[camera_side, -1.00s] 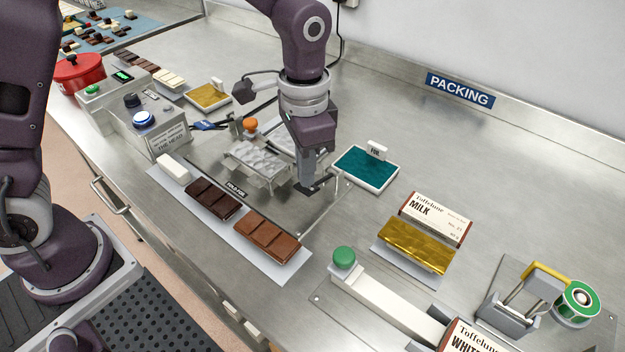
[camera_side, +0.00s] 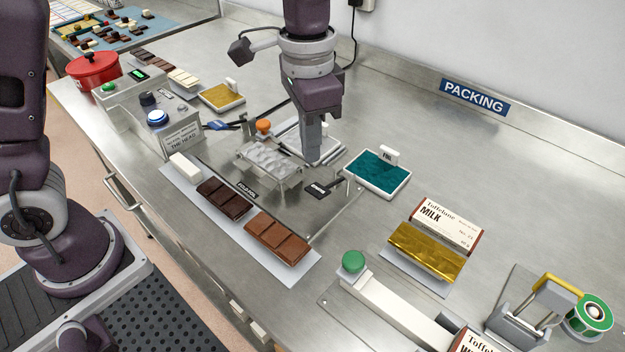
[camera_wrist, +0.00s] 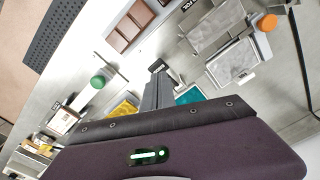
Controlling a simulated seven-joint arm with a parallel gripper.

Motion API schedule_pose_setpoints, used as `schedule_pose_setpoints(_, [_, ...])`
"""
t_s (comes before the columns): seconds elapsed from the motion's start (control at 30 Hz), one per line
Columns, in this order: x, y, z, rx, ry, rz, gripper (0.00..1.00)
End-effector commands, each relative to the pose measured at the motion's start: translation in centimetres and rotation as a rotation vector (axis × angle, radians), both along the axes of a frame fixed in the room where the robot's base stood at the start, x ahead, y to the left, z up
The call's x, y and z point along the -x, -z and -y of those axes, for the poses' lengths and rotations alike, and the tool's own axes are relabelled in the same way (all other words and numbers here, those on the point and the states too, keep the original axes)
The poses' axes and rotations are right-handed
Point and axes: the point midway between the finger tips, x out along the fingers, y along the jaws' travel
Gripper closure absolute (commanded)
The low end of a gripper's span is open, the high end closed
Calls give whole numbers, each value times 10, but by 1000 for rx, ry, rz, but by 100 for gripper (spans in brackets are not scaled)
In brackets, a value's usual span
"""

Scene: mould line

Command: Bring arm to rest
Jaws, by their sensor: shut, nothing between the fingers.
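My gripper (camera_side: 313,157) points straight down in the side view, above the steel bench beside the clear moulds. Its fingers are closed together with nothing between them. In the wrist view the shut fingers (camera_wrist: 158,74) show over the bench near a small dark label. A clear mould (camera_side: 268,163) stands on the metal plate to the left of the fingers. A second mould, partly hidden behind my gripper, lies just beyond it. My gripper touches none of these that I can see.
A teal foil tray (camera_side: 377,175) stands close to the right. Milk and dark chocolate bars (camera_side: 277,237) lie on a white strip in front. A gold-wrapped bar (camera_side: 427,251), a green-knobbed lever (camera_side: 353,262) and a tape dispenser (camera_side: 540,305) stand at the right. The bench's back right is clear.

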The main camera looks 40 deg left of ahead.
Motion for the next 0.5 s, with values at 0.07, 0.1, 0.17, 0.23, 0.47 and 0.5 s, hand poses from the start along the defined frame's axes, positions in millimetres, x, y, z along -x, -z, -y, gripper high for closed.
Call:
schedule_pose_setpoints(0.07, [19, -33, -21, 15, -63, 66, 100])
schedule_pose_setpoints(0.1, [35, -50, -35, 24, -107, 108, 100])
schedule_pose_setpoints(0.17, [63, -72, -56, 41, -180, 173, 100])
schedule_pose_setpoints(0.23, [98, -87, -75, 60, -263, 248, 100])
schedule_pose_setpoints(0.47, [179, -86, -106, 112, -453, 424, 100])
schedule_pose_setpoints(0.5, [185, -84, -108, 117, -467, 438, 100])
